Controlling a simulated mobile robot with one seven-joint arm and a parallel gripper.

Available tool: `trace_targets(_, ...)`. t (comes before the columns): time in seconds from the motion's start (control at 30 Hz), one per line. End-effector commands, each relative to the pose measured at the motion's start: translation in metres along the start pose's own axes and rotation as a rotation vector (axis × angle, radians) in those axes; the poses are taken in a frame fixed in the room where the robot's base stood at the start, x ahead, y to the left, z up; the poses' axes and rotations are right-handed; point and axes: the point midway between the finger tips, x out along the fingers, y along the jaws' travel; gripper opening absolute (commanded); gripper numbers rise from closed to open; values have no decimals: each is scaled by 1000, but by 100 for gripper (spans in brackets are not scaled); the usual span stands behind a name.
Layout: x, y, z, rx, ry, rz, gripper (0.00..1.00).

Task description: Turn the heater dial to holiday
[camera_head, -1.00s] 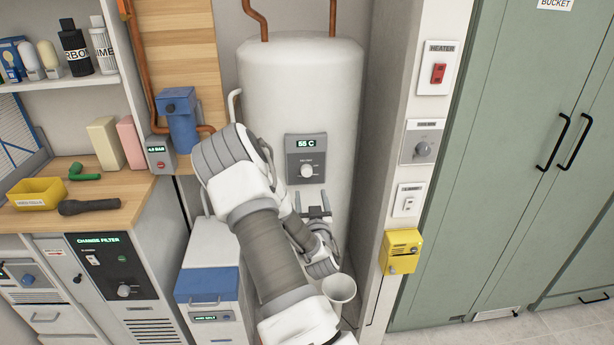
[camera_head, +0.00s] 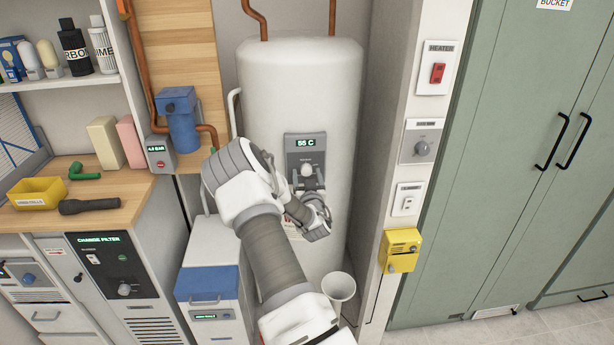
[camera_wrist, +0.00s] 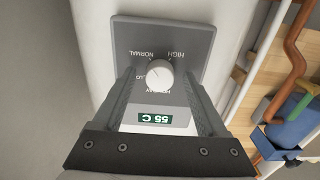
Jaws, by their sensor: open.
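The heater dial (camera_wrist: 160,73) is a white round knob on a grey panel (camera_wrist: 190,38) on the white tank (camera_head: 300,85). The wrist view shows the panel upside down, with NORMAL and HIGH readable above the knob and other lettering partly hidden below. The green display (camera_wrist: 155,119) reads 55 C. My gripper (camera_wrist: 160,76) is open, one finger on each side of the knob, with gaps showing. I cannot tell exactly where the knob's pointer points.
A blue filter housing (camera_head: 183,125) and copper pipes stand left of the tank. A wall post on the right carries a red HEATER switch (camera_head: 438,73), another grey dial (camera_head: 423,148) and a yellow box (camera_head: 400,250). A white funnel (camera_head: 338,286) is below my arm.

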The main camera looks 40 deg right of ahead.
Motion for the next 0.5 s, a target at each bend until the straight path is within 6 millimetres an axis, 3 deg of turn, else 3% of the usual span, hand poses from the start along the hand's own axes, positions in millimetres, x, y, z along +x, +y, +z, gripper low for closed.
trace_targets(0.1, 0, 0, 0, 0, 0, 0, 72)
trace_targets(0.5, 0, 0, 0, 0, 0, 0, 0)
